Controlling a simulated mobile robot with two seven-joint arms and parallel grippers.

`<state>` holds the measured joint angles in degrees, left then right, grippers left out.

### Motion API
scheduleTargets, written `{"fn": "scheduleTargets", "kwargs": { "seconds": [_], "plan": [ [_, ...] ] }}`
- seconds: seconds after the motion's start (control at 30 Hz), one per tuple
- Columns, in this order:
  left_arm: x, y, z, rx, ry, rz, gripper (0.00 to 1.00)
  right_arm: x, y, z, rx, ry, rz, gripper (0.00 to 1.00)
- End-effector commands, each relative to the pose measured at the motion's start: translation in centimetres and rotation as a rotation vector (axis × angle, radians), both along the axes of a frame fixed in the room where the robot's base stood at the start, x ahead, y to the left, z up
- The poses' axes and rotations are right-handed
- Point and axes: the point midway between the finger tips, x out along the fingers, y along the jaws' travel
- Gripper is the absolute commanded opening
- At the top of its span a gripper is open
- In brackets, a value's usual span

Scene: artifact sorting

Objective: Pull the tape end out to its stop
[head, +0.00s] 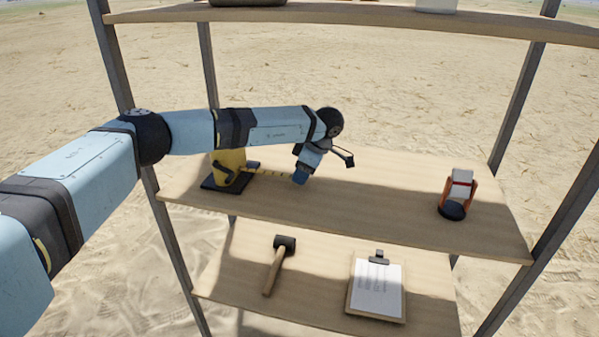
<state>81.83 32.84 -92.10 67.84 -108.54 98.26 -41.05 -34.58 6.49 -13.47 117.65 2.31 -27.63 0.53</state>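The yellow tape measure (228,163) stands on a dark base at the left of the middle shelf, partly hidden behind my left arm. My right gripper is not in view.
The middle shelf (390,205) is clear between the tape and a red-and-white item on a dark round base (454,209) at the right. A hammer (277,262) and a clipboard (377,287) lie on the lower shelf. The upper shelf (330,13) and metal posts (510,110) frame the space.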

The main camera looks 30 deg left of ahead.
Motion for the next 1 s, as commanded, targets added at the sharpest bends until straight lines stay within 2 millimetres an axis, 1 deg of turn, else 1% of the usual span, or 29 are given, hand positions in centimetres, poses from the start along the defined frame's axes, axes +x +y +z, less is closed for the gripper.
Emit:
{"fn": "scheduleTargets", "kwargs": {
  "seconds": [0.03, 0.07, 0.1, 0.33, 0.47, 0.57, 0.67, 0.8, 1.0],
  "plan": [
    [0.0, -0.2, 0.0, -0.001, 0.000, -0.003, 0.50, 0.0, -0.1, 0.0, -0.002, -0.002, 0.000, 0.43],
    [0.0, -0.1, 0.0, 0.000, 0.000, -0.002, 0.56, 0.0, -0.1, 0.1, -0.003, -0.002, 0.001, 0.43],
    [0.0, -0.1, 0.0, 0.000, 0.000, -0.002, 0.57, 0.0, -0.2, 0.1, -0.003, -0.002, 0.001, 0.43],
    [0.0, 0.0, 0.0, 0.002, 0.000, 0.000, 0.57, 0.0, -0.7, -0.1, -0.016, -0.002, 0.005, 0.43],
    [0.1, -0.2, 0.7, 0.002, 0.000, 0.000, 0.57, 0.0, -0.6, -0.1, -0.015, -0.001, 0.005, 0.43],
    [0.3, -0.8, 2.1, 0.003, -0.002, -0.001, 0.57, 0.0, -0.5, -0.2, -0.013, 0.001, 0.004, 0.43],
    [0.5, -1.7, 4.1, 0.003, -0.003, -0.002, 0.57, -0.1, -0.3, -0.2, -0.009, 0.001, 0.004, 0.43],
    [0.8, -3.0, 7.2, 0.002, -0.003, -0.002, 0.57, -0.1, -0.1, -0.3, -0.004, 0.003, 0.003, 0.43],
    [1.1, -4.4, 10.8, 0.002, -0.001, -0.002, 0.57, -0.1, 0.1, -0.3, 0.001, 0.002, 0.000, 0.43]
  ]
}}
